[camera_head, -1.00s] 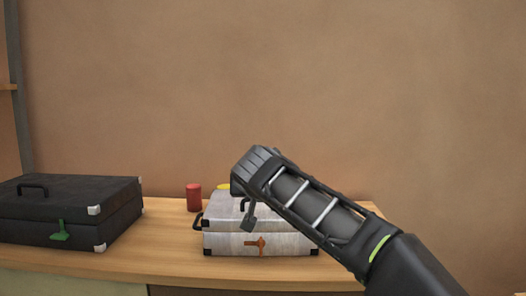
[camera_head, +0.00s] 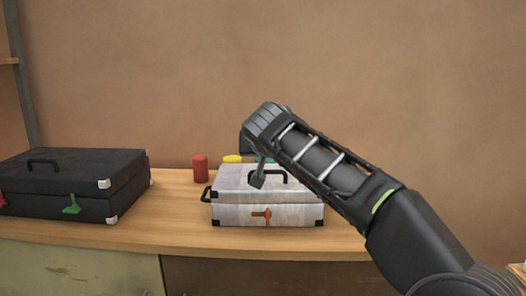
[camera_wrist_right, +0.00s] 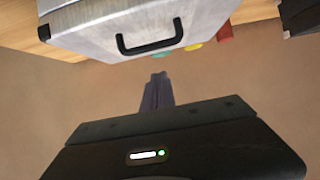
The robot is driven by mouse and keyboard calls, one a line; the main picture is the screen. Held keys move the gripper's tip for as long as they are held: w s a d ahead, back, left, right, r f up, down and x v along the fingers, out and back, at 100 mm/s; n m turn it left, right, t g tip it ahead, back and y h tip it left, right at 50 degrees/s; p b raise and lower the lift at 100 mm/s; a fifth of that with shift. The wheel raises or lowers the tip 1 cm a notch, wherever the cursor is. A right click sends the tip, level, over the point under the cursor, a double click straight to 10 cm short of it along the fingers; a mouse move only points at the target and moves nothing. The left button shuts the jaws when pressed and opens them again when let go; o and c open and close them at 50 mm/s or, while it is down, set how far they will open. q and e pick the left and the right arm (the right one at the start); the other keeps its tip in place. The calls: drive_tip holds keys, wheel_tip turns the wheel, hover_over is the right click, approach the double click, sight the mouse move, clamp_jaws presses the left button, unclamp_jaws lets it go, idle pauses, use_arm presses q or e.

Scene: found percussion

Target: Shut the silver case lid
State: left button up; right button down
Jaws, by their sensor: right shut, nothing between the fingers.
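The silver case (camera_head: 265,214) stands on the wooden table with an orange latch (camera_head: 261,216) on its front and black corners. Its lid (camera_head: 235,178) lies down over the base; a seam shows, but no clear gap. A black handle is on the lid, seen in the wrist view (camera_wrist_right: 150,48). My left gripper is not in view.
A black case (camera_head: 75,180) with a green latch stands at the left. A red cylinder (camera_head: 200,169), a yellow object (camera_head: 232,159) and a partly hidden teal object (camera_head: 265,160) are behind the silver case. Bare table (camera_head: 175,215) lies between the cases.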

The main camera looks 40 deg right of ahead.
drive_tip(key=shift+s+a+b, duration=0.6)
drive_tip(key=shift+s+a, duration=0.2)
drive_tip(key=shift+s, duration=0.05)
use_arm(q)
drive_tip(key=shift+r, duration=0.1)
use_arm(e)
drive_tip(key=s+a, duration=0.4)
drive_tip(key=s, duration=0.2)
drive_tip(key=shift+a+f, duration=0.25)
drive_tip(key=shift+f, duration=0.1)
